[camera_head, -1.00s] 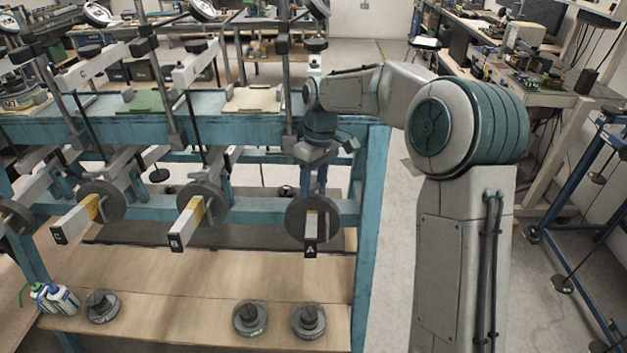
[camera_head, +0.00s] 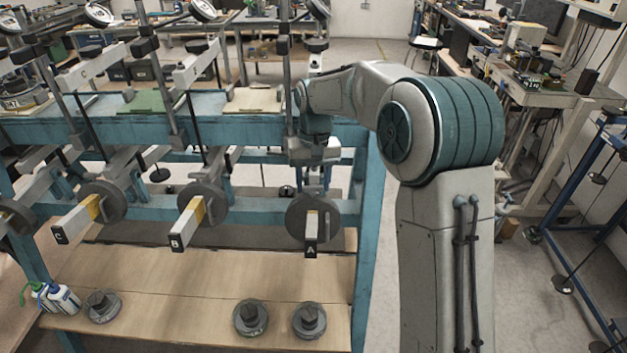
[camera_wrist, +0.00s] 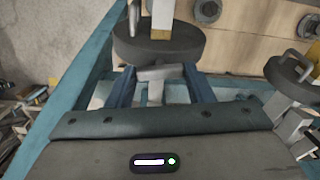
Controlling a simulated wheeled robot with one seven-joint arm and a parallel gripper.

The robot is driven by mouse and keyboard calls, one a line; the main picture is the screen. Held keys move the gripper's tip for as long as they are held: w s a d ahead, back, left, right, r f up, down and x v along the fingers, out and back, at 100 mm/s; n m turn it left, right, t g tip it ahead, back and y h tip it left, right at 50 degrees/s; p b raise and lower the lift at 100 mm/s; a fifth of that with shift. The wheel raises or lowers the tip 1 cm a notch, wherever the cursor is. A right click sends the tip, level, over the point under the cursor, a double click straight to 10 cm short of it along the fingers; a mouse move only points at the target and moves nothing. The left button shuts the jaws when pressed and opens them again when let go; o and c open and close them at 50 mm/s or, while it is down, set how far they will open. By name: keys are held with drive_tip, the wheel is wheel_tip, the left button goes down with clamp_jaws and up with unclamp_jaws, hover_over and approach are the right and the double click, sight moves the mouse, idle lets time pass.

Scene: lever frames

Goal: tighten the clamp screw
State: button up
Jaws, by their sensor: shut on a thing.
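The clamp screw (camera_wrist: 155,76) shows in the wrist view as a light grey T-shaped piece close behind a dark round weight. My gripper (camera_wrist: 158,85) has its two blue fingers on either side of it, shut on it; the exact contact is hard to see. In the head view my gripper (camera_head: 313,184) points down behind the round weight (camera_head: 312,220) on lever A (camera_head: 311,246), at the right end of the blue frame. The screw itself is hidden there by the weight and the gripper.
Lever B (camera_head: 186,228) and lever C (camera_head: 75,221) stand to the left with similar weights. The blue frame's beam (camera_head: 230,128) runs just behind and above the levers. Open floor lies right of the frame.

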drive_tip(key=shift+m, duration=1)
drive_tip(key=o, duration=1)
drive_tip(key=shift+r, duration=0.1)
wheel_tip(320, 180, up, 14)
drive_tip(key=w, duration=0.1)
drive_tip(key=shift+f, duration=0.2)
drive_tip(key=shift+w, duration=0.1)
